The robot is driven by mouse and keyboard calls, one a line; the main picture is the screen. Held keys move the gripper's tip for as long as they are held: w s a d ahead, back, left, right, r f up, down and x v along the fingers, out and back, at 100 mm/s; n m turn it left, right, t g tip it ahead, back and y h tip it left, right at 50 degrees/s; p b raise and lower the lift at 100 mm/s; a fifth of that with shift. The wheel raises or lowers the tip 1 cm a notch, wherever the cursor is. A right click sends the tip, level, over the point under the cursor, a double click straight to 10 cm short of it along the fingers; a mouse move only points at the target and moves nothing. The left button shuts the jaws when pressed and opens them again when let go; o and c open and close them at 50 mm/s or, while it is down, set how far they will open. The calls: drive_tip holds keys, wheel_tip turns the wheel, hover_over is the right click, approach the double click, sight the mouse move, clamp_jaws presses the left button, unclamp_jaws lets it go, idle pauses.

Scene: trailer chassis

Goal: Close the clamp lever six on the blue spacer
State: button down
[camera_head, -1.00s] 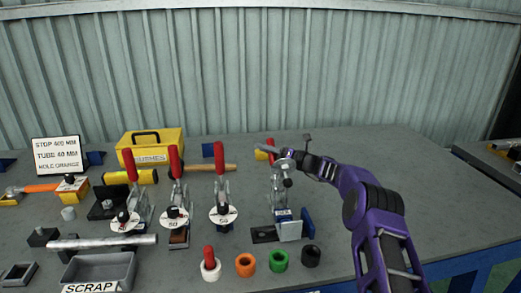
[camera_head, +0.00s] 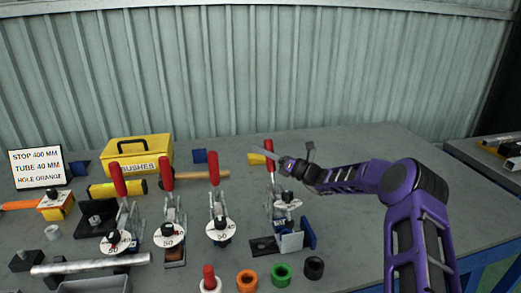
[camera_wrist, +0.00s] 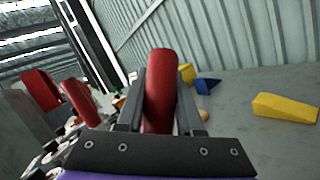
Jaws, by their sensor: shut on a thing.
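The clamp (camera_head: 285,200) at the right end of the row is grey metal with a red lever handle (camera_head: 269,147) that stands close to upright. My gripper (camera_head: 275,159) is at this handle. In the wrist view the red handle (camera_wrist: 160,88) lies between my two fingers, and they are shut on it. A small blue piece (camera_head: 284,222), perhaps the blue spacer, shows low in the clamp beside a pale block (camera_head: 291,242). The clamp's metal arm lies low above it. Contact between the clamp tip and the blue piece is too small to tell.
Several red-handled clamps with white discs (camera_head: 220,230) stand to the left. Orange (camera_head: 247,281), green (camera_head: 281,274) and black (camera_head: 313,267) rings lie in front. A yellow box (camera_head: 137,155) and a hammer (camera_head: 203,175) are behind. The table's right side is clear.

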drive_tip(key=shift+s+d+r+n+y+b, duration=0.2)
drive_tip(key=shift+s+r+n+y, duration=0.15)
drive_tip(key=shift+s+n, duration=0.15)
drive_tip(key=shift+s+d+r+n+y+b, duration=0.1)
drive_tip(key=shift+s+r+n+y+b, duration=0.05)
drive_tip(key=shift+s+r+n+y, duration=0.3)
drive_tip(key=shift+f, duration=0.1)
drive_tip(key=c, duration=0.5)
unclamp_jaws()
drive_tip(key=shift+c, duration=0.2)
drive_tip(key=shift+d+f, duration=0.1)
drive_tip(key=shift+d, duration=0.05)
drive_tip(key=v, duration=1.7)
drive_tip(key=shift+d+r+p, duration=0.15)
drive_tip(key=shift+r+p, duration=0.1)
drive_tip(key=shift+p, duration=0.05)
